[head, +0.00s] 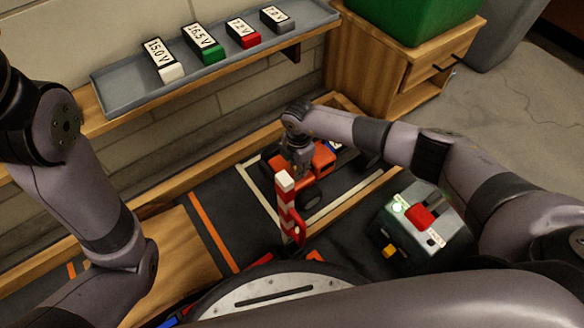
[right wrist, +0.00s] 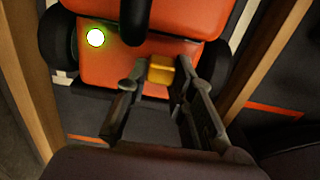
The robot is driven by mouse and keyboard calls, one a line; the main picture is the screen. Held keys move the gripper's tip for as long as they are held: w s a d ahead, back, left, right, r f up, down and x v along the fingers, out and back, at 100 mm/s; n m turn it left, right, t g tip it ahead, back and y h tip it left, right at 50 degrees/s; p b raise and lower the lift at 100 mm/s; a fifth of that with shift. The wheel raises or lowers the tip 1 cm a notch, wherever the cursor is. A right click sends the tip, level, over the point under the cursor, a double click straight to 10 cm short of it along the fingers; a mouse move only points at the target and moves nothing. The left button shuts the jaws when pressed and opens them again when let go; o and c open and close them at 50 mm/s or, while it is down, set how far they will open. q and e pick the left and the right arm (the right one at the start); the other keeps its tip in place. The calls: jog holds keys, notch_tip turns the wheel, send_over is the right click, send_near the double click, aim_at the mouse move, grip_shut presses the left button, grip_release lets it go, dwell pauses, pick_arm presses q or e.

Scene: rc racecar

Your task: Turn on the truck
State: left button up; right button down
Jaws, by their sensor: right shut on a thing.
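The orange-red truck (head: 324,160) with black wheels sits on the dark marked floor, partly hidden by my right gripper (head: 297,174). In the right wrist view the truck's orange body (right wrist: 110,65) fills the top. A bright light with a green rim (right wrist: 95,38) glows on it, left of a black post. A small yellow block-shaped switch (right wrist: 160,72) sits on the truck between the fingertips of my right gripper (right wrist: 156,76), which is shut on it. My left arm is at the left of the head view, but its gripper is not in view.
A red and white striped post (head: 287,205) stands in front of the truck. A grey box (head: 440,215) with a red switch and a green light is at the right. A shelf tray (head: 120,95) holds several labelled voltage blocks. Wooden rails (head: 340,215) border the lane.

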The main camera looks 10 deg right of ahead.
jog(key=c, duration=1.4)
grip_release()
jog(key=shift+o, duration=0.2)
notch_tip(320, 180, up, 12)
